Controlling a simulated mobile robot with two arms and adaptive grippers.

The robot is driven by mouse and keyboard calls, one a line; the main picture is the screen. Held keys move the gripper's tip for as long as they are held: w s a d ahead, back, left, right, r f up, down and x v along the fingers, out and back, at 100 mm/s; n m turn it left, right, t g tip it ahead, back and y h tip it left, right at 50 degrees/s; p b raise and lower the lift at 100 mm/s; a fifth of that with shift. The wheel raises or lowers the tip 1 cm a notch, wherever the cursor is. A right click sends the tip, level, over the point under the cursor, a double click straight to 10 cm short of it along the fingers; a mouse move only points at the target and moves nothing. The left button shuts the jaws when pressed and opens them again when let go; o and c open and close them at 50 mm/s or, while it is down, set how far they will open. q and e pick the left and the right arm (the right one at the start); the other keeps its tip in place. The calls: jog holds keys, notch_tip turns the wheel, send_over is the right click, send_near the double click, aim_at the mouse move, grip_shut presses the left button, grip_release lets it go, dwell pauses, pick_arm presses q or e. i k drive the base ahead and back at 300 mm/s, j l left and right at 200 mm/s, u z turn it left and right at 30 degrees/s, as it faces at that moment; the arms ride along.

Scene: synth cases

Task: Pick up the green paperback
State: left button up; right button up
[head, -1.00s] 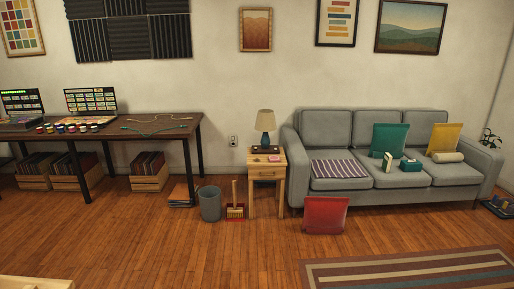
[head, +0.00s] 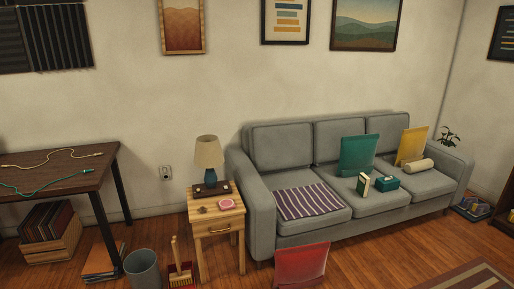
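A small green book with pale page edges (head: 363,185), which looks like the green paperback, stands upright on the middle seat of the grey sofa (head: 290,228). A teal box (head: 387,183) with something white on top sits just to its right. A teal cushion (head: 357,153) leans on the backrest behind it. Neither of my grippers is in view.
A wooden side table (head: 216,222) with a lamp (head: 208,155) stands left of the sofa. A red cushion (head: 301,264) is on the floor in front of the sofa. A grey bin (head: 142,270) and a broom (head: 178,262) stand left. A striped rug (head: 470,279) lies at the lower right.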

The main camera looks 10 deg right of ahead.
aim_at(362, 186)
jog(key=i+l+z, duration=0.15)
jog(key=i+z, duration=0.45)
jog(key=z, duration=0.15)
jog(key=i+z, duration=0.4)
jog(key=i+j+z, duration=0.15)
jog(key=z, duration=0.2)
jog(key=i+z, duration=0.35)
jog(key=i, duration=0.7)
